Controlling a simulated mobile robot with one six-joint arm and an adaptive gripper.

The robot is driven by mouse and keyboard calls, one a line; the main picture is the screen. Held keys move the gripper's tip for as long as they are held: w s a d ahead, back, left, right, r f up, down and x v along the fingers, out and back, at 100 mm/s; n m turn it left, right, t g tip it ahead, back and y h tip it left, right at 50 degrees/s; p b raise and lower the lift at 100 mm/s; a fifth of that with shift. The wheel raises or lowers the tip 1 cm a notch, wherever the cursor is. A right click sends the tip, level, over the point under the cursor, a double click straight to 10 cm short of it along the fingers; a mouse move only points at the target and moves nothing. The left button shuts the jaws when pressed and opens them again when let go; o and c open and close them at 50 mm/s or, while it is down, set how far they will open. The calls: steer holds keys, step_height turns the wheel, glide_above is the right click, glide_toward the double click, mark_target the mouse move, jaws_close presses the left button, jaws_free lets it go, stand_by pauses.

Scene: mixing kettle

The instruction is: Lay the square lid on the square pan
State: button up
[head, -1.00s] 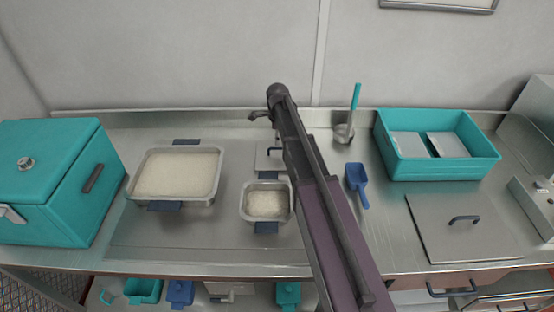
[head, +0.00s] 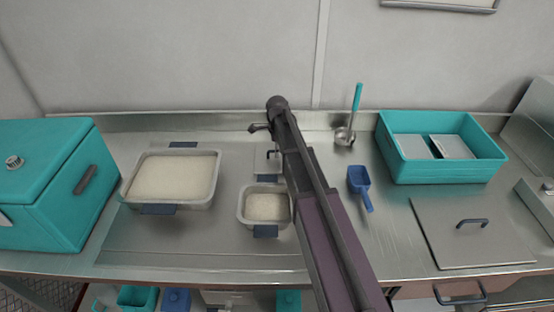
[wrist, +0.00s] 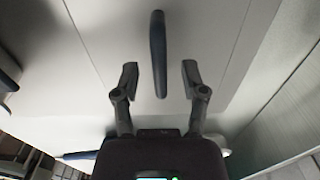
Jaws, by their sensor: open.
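A small squarish steel pan (head: 241,212) holding pale grains stands on the counter, left of my arm. A small steel lid (head: 262,168) with a dark handle lies just behind it, partly hidden by my arm. My gripper (wrist: 160,78) is open in the wrist view. Its two fingers stand on either side of a dark bar handle (wrist: 158,50) on a flat pale lid (wrist: 110,35), with a gap on each side.
A larger grain-filled pan (head: 205,197) stands left, beside a teal box (head: 50,220). A blue scoop (head: 359,181), a ladle (head: 356,100), a teal bin (head: 455,174) and a large handled lid (head: 450,245) lie right.

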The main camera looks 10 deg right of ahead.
jaws_close()
steer(key=shift+r, duration=0.1)
steer(key=shift+r+p, duration=2.4)
steer(key=shift+p, duration=0.15)
steer(key=shift+r, duration=0.15)
